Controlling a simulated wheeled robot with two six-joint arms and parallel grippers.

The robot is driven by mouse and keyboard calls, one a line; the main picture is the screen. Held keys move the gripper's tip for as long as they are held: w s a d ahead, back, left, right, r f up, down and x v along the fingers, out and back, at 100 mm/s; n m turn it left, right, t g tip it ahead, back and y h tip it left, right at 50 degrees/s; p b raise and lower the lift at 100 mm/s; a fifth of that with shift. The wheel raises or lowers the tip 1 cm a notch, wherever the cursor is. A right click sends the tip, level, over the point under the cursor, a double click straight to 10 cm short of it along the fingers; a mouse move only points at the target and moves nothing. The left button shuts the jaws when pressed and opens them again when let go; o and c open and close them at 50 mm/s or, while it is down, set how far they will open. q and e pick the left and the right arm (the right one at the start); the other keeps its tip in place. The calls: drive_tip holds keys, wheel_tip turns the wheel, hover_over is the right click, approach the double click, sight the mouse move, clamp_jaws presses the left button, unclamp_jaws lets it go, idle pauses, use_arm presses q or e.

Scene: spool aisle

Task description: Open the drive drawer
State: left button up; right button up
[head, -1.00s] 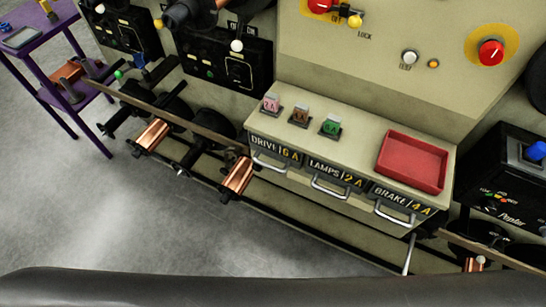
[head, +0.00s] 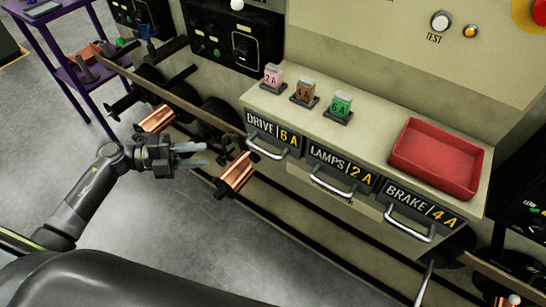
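The drive drawer (head: 274,132) is the leftmost of three drawers in the beige bench front. Its dark label reads DRIVE 6 A, and its curved metal handle (head: 274,151) is just below. The drawer looks closed, its front level with its neighbours. My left gripper (head: 203,153) is in front of the bench, left of the drive drawer and apart from its handle. Its two grey fingers point right toward the drawer, with a gap between them and nothing held. My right gripper is not in view.
The lamps drawer (head: 341,169) and brake drawer (head: 421,206) sit to the right. Several small fuses, one pink (head: 273,76), and a red tray (head: 436,158) are on top. A copper spool (head: 235,172) sticks out between my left gripper and the drawer.

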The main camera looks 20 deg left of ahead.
sight(264, 149)
use_arm(q)
drive_tip(key=p+x, duration=0.2)
drive_tip(key=x, duration=1.4)
drive_tip(key=shift+r+p, duration=0.1)
drive_tip(key=shift+p, duration=0.25)
drive_tip(key=shift+w+d, duration=0.15)
drive_tip(key=shift+d, duration=0.45)
clamp_jaws()
